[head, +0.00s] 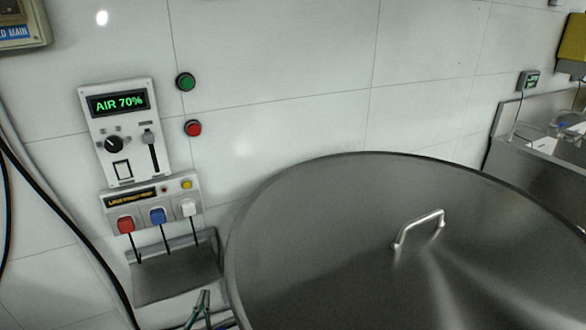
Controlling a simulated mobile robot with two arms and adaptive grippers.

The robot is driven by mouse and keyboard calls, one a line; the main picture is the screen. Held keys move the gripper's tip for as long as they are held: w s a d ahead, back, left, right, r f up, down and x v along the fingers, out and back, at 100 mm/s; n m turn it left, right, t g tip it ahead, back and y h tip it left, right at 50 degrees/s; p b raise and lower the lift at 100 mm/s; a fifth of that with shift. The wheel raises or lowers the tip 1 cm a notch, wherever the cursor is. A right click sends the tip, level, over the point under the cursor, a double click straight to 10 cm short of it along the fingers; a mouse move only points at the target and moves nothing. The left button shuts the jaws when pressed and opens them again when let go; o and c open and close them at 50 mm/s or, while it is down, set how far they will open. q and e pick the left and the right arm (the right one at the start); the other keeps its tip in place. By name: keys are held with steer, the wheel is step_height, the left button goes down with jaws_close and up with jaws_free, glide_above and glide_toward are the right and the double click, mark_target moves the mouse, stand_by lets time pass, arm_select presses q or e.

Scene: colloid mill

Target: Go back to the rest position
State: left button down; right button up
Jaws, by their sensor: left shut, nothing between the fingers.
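Only the tip of my left gripper (200,308) shows, small and dark, at the bottom edge of the head view. It is shut and holds nothing. It is in front of the wall, below the grey shelf (175,285) and just left of the big steel lid's rim. The rest of this gripper and its arm are cut off by the frame. My right gripper is not in view.
A large round steel lid (330,240) with a handle (420,228) fills the lower right. A control panel (122,135) reading "AIR 70%", a switch box (155,205), and green (186,82) and red (193,128) buttons are on the wall. Black cables hang at left.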

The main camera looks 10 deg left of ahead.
arm_select(q)
steer(key=s+d+f+m+g+h, duration=0.1)
steer(key=s+d+f+g, duration=0.2)
steer(key=s+f, duration=0.5)
steer(key=s+d+f+m+g+h, duration=0.1)
steer(key=s+d+f+g+h, duration=0.2)
steer(key=f, duration=0.9)
steer(key=s+d+f+g, duration=0.3)
steer(key=s+d+f, duration=0.1)
steer(key=s+f, duration=0.5)
steer(key=s+f+g, duration=0.3)
steer(key=s+f, duration=0.3)
steer(key=s, duration=0.8)
steer(key=s+f+m+g, duration=0.1)
steer(key=s+f+g, duration=0.3)
steer(key=s, duration=1)
step_height(320, 180, down, 3)
steer(key=shift+s+d+f+g, duration=0.1)
steer(key=shift+s+d+g, duration=0.05)
steer(key=shift+g, duration=0.15)
